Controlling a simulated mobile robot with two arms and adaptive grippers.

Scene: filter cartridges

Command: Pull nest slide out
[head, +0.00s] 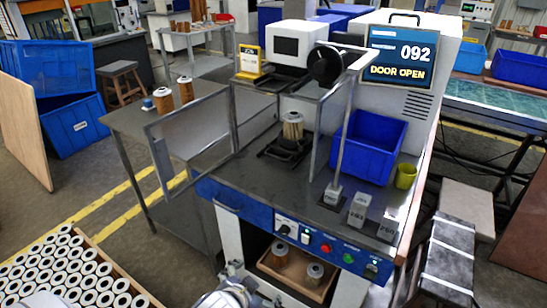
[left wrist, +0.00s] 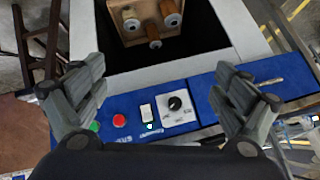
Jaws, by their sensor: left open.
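The nest slide (head: 284,149) is a dark tray inside the machine's open-fronted enclosure in the head view. A pale, ribbed filter cartridge (head: 292,126) stands on it. My left gripper (head: 250,286) is low in front of the machine in the head view, well below and in front of the slide, touching nothing that I can see. In the left wrist view my left gripper (left wrist: 163,95) has its fingers wide apart and empty, with the blue control panel (left wrist: 190,100) beyond them. The slide is not in the left wrist view. I cannot make out my right gripper.
The framed clear door (head: 190,143) stands swung open to the left. A blue bin (head: 368,148), a yellow cup (head: 405,176) and grey blocks (head: 358,209) stand right of the slide. A box of cartridges (left wrist: 128,37) sits below the panel.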

